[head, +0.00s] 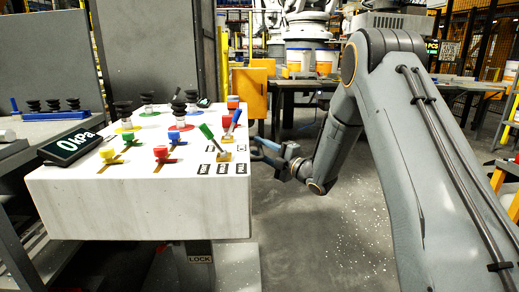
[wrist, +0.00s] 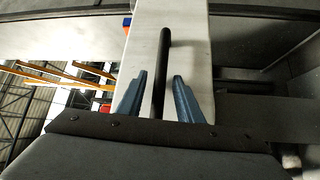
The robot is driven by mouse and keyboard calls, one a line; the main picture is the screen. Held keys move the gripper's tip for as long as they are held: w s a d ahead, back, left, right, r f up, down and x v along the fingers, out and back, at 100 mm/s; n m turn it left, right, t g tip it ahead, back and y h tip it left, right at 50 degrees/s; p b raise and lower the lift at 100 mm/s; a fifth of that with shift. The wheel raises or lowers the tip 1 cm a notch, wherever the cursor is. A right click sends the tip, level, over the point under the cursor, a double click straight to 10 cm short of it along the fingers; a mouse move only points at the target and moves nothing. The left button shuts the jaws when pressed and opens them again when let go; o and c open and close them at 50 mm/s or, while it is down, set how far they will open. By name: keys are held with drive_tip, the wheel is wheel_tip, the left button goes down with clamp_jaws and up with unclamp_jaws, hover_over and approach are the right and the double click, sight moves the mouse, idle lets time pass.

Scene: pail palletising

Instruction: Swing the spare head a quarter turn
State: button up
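A blue bar (head: 55,115) carrying black bellows cups lies on the grey surface at the far left in the head view; it may be the spare head, but no label shows. My gripper (head: 258,152) is beside the right side of the white bench (head: 140,205). In the wrist view my gripper (wrist: 160,78) has its two blue fingers apart. A dark rod (wrist: 165,45) runs between them against the white face, with a gap to each finger. What the rod belongs to is hidden.
The bench top holds coloured knobs, levers, black cups and a display (head: 72,147) reading 0 kPa. A LOCK label (head: 200,259) is below the bench. Tables with pails stand behind. The floor (head: 320,235) right of the bench is clear apart from white flecks.

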drive_tip(key=v, duration=0.7)
drive_tip(key=shift+s+d, duration=0.15)
drive_tip(key=shift+d, duration=0.05)
